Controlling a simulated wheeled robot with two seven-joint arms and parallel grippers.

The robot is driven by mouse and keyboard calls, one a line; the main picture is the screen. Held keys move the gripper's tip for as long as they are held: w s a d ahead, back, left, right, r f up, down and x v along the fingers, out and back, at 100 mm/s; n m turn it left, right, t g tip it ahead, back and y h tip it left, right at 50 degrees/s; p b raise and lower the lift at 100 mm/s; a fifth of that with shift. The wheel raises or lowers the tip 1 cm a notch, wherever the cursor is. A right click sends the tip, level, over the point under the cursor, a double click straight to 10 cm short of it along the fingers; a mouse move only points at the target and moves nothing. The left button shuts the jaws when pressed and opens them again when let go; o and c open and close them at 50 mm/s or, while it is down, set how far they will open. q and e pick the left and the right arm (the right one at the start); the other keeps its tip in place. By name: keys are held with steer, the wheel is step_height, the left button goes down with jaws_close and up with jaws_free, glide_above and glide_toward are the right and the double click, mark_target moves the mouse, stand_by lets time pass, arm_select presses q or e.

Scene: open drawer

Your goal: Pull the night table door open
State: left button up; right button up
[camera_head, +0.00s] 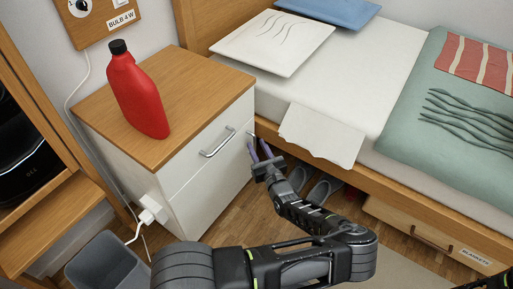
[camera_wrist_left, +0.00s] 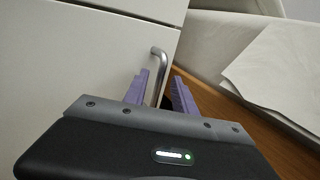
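The night table (camera_head: 172,105) has a wooden top and a white front. Its door (camera_head: 212,200) is the lower white panel, which looks shut; it fills the left of the left wrist view (camera_wrist_left: 65,75). The door's metal handle (camera_wrist_left: 157,62) is upright near the door's right edge. My left gripper (camera_head: 259,150) is in front of that edge. In the left wrist view its purple fingers (camera_wrist_left: 161,88) are open, one on each side of the handle's lower part. Contact cannot be told. My right gripper is not in view.
A drawer with a metal handle (camera_head: 217,145) sits above the door. A red bottle (camera_head: 137,92) stands on top. The bed (camera_head: 400,190) is close on the right, with slippers (camera_head: 320,190) beneath. A grey bin (camera_head: 105,265) stands at lower left.

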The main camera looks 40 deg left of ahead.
arm_select(q)
steer(key=shift+w+a, duration=0.3)
steer(key=shift+a, duration=0.15)
jaws_close()
stand_by(1.1)
